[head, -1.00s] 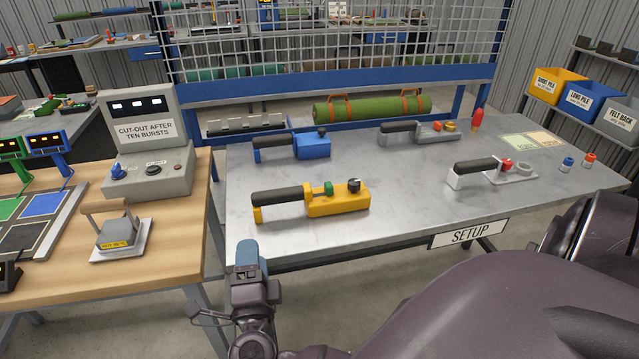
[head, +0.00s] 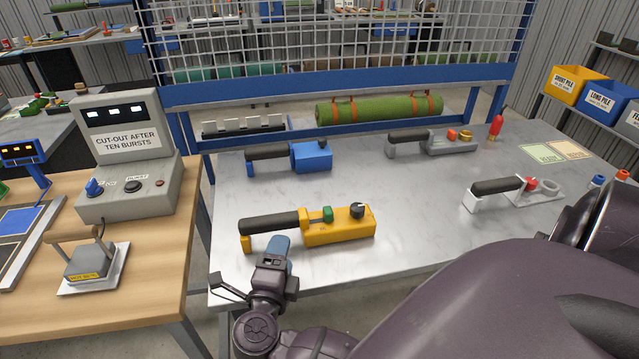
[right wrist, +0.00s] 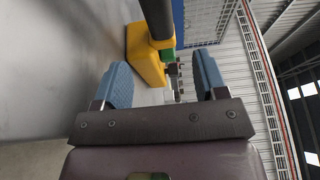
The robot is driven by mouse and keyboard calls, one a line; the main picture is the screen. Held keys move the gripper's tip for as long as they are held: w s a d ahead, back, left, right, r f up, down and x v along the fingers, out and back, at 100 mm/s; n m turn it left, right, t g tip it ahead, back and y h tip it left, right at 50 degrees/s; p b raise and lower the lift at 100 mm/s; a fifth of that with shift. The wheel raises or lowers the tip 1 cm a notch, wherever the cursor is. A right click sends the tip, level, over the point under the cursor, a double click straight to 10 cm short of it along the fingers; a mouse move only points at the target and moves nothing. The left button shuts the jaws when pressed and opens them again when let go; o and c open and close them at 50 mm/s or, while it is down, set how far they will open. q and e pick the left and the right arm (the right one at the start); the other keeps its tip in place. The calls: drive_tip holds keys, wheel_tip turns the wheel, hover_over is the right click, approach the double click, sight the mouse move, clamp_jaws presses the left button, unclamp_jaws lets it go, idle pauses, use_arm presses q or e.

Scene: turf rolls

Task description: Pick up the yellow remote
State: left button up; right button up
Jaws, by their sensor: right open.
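The yellow remote (head: 338,225) lies on the grey metal table. It has a black handle (head: 270,224) toward the left, a green button and a black knob on top. My right gripper (head: 277,248) is at the table's front edge, just in front of the remote's handle end. In the right wrist view the gripper (right wrist: 160,85) is open and empty. Its blue finger pads are apart, and the yellow remote (right wrist: 145,55) with its dark handle shows beyond them, not between them. My left gripper is not in view.
A blue remote (head: 312,157) and two grey ones, at the back (head: 452,143) and right (head: 522,195), lie on the same table (head: 200,0). A green turf roll (head: 380,107) lies behind. The cut-out box (head: 125,190) stands on the wooden bench at left.

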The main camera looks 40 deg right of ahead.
sight(286, 226)
drive_tip(key=x, duration=0.3)
drive_tip(key=shift+w+d, duration=0.3)
drive_tip(key=shift+w+a+x, duration=0.1)
drive_tip(key=shift+w+x, duration=0.05)
drive_tip(key=shift+x, duration=1.15)
drive_tip(key=shift+w+a+x, duration=0.15)
drive_tip(key=shift+w+x, duration=0.05)
drive_tip(key=shift+x, duration=1.1)
clamp_jaws()
drive_tip(key=shift+r, duration=0.1)
drive_tip(key=shift+r, duration=0.1)
